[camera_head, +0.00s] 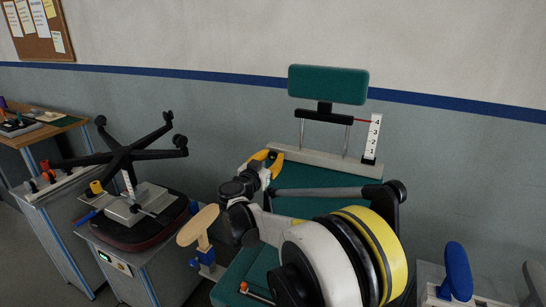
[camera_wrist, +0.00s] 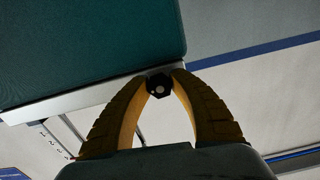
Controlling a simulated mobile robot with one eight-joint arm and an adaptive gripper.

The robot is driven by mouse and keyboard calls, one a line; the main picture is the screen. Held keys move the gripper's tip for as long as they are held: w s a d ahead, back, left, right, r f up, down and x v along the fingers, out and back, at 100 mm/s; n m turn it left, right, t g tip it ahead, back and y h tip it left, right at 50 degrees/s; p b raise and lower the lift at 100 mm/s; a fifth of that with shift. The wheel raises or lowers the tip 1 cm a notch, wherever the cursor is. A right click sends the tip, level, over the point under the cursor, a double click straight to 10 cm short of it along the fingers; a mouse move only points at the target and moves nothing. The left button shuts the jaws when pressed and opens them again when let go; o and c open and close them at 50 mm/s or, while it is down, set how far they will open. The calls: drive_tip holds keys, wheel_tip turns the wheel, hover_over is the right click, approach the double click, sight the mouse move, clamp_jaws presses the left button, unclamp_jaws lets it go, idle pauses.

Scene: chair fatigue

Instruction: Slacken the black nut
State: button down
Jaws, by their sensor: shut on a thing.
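The black nut (camera_wrist: 159,88) is a small dark hexagon with a pale round centre, at the edge of a light grey beam (camera_head: 330,164). In the wrist view my gripper (camera_wrist: 159,76) has its two ridged yellow fingers curved in, with the tips shut on opposite sides of the nut. In the head view my gripper (camera_head: 270,157) is at the left end of the beam, below the green backrest pad (camera_head: 328,84).
A number scale (camera_head: 373,137) with a red pointer stands at the beam's right. An upturned chair base (camera_head: 122,160) is on a bench at left. A wooden-topped armrest (camera_head: 198,225) and a blue one (camera_head: 458,270) stand nearby. A green surface (camera_head: 310,190) lies below the beam.

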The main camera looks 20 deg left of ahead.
drive_tip(key=n+p, duration=0.1)
drive_tip(key=n, duration=0.9)
drive_tip(key=shift+n, duration=0.3)
drive_tip(key=n, duration=0.3)
drive_tip(key=shift+n+p, duration=0.3)
drive_tip(key=shift+p, duration=0.1)
drive_tip(key=n, duration=0.3)
drive_tip(key=shift+n, duration=0.3)
drive_tip(key=n, duration=0.3)
drive_tip(key=shift+n, duration=0.4)
drive_tip(key=n, duration=0.3)
drive_tip(key=shift+n+p, duration=0.3)
drive_tip(key=shift+n, duration=1.7)
